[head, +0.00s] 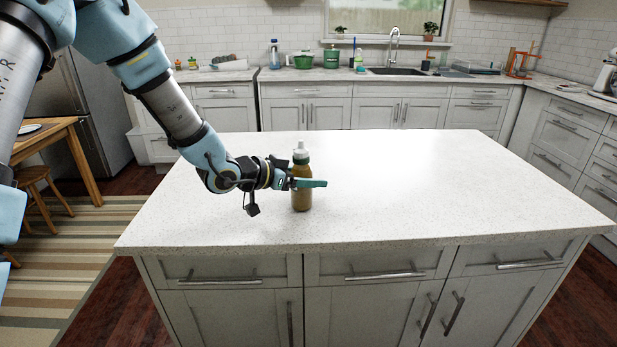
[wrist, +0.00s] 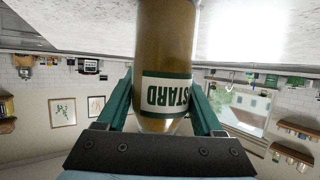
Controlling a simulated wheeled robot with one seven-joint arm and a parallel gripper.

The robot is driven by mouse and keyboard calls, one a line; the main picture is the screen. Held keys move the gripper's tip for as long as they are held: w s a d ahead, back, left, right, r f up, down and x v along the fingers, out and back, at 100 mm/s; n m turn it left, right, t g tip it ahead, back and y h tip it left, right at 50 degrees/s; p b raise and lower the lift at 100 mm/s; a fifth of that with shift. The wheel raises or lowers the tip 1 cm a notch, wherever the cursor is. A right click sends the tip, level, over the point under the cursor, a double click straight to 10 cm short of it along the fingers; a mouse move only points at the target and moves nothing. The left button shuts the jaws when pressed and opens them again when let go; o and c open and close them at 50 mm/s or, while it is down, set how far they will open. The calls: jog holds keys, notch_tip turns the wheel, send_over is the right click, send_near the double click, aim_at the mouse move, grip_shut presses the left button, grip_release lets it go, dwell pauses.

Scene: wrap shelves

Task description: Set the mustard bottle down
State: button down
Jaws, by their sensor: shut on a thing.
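The mustard bottle (head: 301,200) is upright at the left part of the white island countertop (head: 420,190). It has a brown body and a white cap. Its base looks to be at the countertop, but I cannot tell whether it touches or hangs just above. My gripper (head: 306,183) reaches in from the left and is shut around the bottle's upper body. In the wrist view, which is upside down, the bottle (wrist: 165,50) stands between the two green fingers, with its label partly hidden.
The island top is otherwise clear, with free room to the right and behind. Its front edge (head: 370,243) lies a little nearer than the bottle. The back counter holds a green pot (head: 303,61) and a sink (head: 392,71). A wooden stool (head: 35,180) stands at the left.

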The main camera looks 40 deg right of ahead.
jog(key=shift+f, duration=0.1)
jog(key=shift+c, duration=0.2)
grip_release()
